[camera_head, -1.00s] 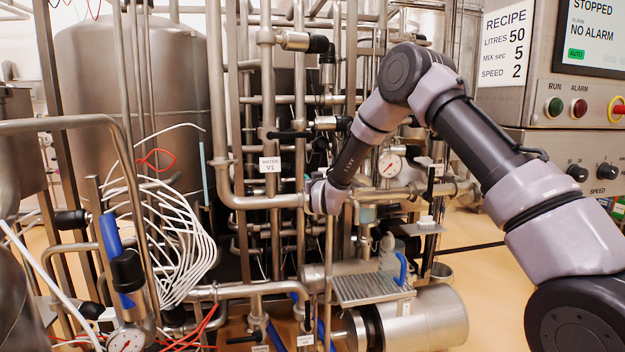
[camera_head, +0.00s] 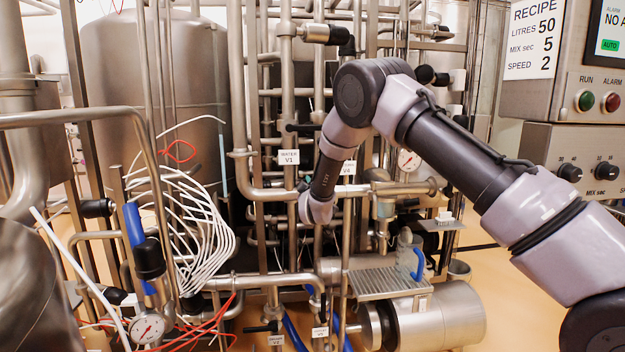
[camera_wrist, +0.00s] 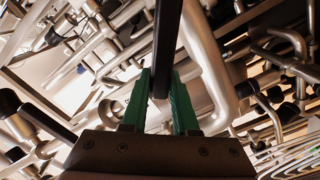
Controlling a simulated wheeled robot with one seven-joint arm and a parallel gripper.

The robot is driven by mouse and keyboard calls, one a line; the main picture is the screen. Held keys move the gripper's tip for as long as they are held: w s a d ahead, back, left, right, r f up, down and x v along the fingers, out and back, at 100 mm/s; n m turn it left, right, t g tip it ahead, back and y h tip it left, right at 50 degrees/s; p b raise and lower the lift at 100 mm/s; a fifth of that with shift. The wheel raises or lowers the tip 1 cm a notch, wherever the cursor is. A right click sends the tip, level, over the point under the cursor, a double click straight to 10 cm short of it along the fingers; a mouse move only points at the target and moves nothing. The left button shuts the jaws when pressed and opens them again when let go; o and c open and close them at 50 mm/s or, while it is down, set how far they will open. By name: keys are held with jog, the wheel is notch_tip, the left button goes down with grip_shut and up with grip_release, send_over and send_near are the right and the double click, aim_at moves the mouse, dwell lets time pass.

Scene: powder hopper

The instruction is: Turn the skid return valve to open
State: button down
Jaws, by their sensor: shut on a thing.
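In the wrist view, my gripper (camera_wrist: 160,88) has its two green fingers shut on a long black bar (camera_wrist: 168,35), which looks like a valve lever handle. The bar runs from between the fingers up to the top edge of the picture. In the head view, my arm reaches into the pipe rack and its wrist end hides the fingers and the held bar. A tag reading V4 (camera_head: 348,168) hangs just right of my wrist, and a WATER V1 tag (camera_head: 288,157) to its left. No tag naming the skid return valve is readable.
Steel pipes crowd around my wrist. A pressure gauge (camera_head: 408,160) is to its right, and a grated shelf (camera_head: 385,284) with a blue-handled jug (camera_head: 408,255) is below. White hoses (camera_head: 205,240) hang at left. The control panel (camera_head: 590,150) stands at right.

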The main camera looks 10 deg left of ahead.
notch_tip(320, 180, down, 9)
jog(key=s+a+n, duration=0.1)
jog(key=a+n, duration=0.1)
jog(key=n, duration=0.7)
jog(key=shift+s, duration=0.1)
jog(key=c, duration=0.7)
grip_release()
jog(key=shift+a+f, duration=0.1)
jog(key=shift+a, duration=0.05)
jog(key=shift+r, duration=0.25)
jog(key=v, duration=1)
jog(key=shift+s+r, duration=0.15)
jog(key=shift+s, duration=0.05)
